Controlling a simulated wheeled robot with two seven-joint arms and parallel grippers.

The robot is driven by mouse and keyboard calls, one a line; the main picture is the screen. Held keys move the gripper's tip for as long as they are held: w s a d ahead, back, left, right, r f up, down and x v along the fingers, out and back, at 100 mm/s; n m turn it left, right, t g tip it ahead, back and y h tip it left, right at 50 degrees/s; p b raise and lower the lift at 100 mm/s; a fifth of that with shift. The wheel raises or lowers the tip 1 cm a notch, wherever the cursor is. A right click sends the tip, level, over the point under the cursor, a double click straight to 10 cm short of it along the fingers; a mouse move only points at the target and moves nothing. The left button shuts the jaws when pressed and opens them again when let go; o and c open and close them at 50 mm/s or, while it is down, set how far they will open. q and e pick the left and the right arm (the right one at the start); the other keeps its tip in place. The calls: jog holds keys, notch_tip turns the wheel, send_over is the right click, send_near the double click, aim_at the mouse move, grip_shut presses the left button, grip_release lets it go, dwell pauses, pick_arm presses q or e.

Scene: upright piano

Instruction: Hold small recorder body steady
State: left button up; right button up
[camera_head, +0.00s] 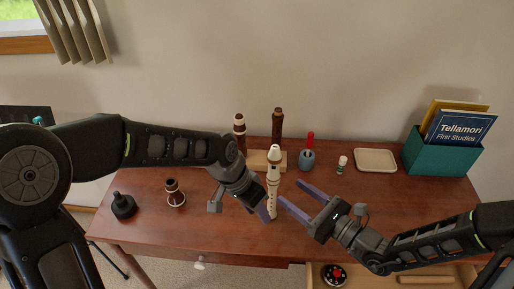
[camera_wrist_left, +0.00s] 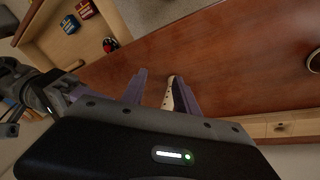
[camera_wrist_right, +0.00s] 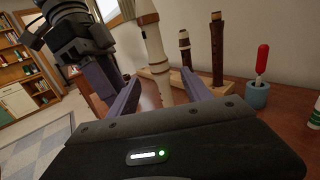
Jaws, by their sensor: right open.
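A slim cream recorder (camera_head: 273,182) stands upright near the table's front middle; it also shows in the right wrist view (camera_wrist_right: 155,45). My left gripper (camera_head: 264,208) is at its lower part. In the left wrist view, the fingers (camera_wrist_left: 158,92) are apart, and the cream recorder (camera_wrist_left: 170,95) shows between them, closer to the right finger. I cannot tell whether either finger touches it. My right gripper (camera_head: 294,200) is open and empty, right of the recorder, its fingers pointing toward it. What supports the recorder's foot is hidden.
Behind stand two dark recorder parts (camera_head: 239,130) (camera_head: 277,125) on a wooden stand (camera_head: 257,160). A grey cup with a red-handled tool (camera_head: 307,160), small bottle (camera_head: 341,165), tray (camera_head: 375,159) and teal book box (camera_head: 440,157) are right. A brown joint (camera_head: 175,193) and black piece (camera_head: 123,206) are left. A front drawer (camera_head: 440,272) is open.

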aim_at(278, 183)
pick_arm(q)
jog(key=w+r+t, duration=0.1)
jog(key=w+r, duration=0.1)
jog(key=r, duration=0.7)
jog(key=w+r+m+t, duration=0.1)
jog(key=w+r+t, duration=0.1)
jog(key=r, duration=0.7)
jog(key=shift+w+a+h, duration=0.15)
jog(key=shift+w+h, duration=0.1)
jog(key=shift+h, duration=0.05)
jog(key=shift+f, duration=0.1)
pick_arm(e)
jog(key=shift+a, duration=0.15)
jog(key=x, duration=0.7)
jog(key=shift+w+a, duration=0.2)
jog(key=shift+w, duration=0.05)
jog(key=shift+c, duration=0.5)
